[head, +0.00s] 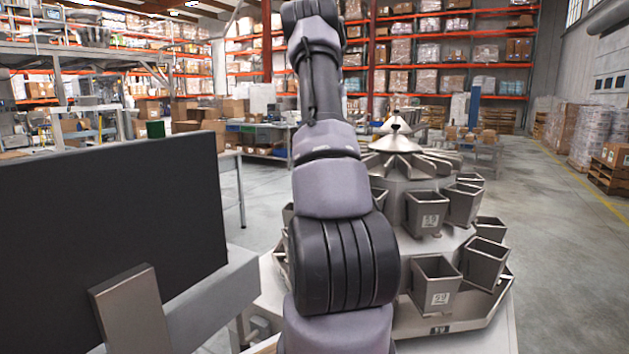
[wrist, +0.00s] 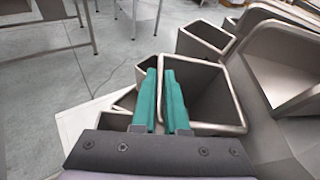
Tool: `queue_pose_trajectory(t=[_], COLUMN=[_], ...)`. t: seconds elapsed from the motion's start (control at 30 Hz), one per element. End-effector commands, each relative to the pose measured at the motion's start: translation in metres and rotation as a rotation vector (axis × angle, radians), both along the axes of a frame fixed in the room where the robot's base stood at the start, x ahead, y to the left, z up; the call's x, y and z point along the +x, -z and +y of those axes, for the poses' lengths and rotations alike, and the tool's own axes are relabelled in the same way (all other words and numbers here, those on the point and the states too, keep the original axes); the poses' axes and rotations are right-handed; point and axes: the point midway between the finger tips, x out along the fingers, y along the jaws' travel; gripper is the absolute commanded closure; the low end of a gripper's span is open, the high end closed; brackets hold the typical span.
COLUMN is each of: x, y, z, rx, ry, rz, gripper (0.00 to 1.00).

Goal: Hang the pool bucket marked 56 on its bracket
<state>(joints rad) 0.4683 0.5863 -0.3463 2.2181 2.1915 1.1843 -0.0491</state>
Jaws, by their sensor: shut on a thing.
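In the wrist view my gripper (wrist: 160,72) has its teal fingers close together at the left wall of a grey, open-topped metal bucket (wrist: 208,98). It is shut on that wall. No number shows on this bucket from above, so I cannot read whether it is 56. Its bracket is hidden, and I cannot tell whether the bucket touches it. In the head view my arm hides the gripper and this bucket. The weigher (head: 400,190) carries several similar buckets; one upper bucket (head: 424,213) and one lower bucket (head: 436,283) show labels too small to read surely.
Other buckets, such as this one (wrist: 205,40), sit close around the gripper in the wrist view. A dark panel (head: 110,220) stands at the left. Open floor (head: 560,240) lies to the right.

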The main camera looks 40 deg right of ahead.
Motion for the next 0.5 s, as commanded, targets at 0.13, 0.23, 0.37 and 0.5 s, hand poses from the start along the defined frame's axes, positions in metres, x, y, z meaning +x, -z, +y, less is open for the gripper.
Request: queue_pose_trajectory(t=[0.13, 0.23, 0.37, 0.5], x=[0.0003, 0.0003, 0.0003, 0.0004], y=[-0.001, -0.0004, 0.0015, 0.0042], z=[-0.0003, -0.0003, -0.0003, -0.0004], rx=[-0.001, -0.001, -0.001, -0.001], ry=[0.001, 0.001, 0.001, 0.001], rz=[-0.002, -0.002, -0.002, -0.002], gripper=[1.0, 1.0, 1.0, 1.0])
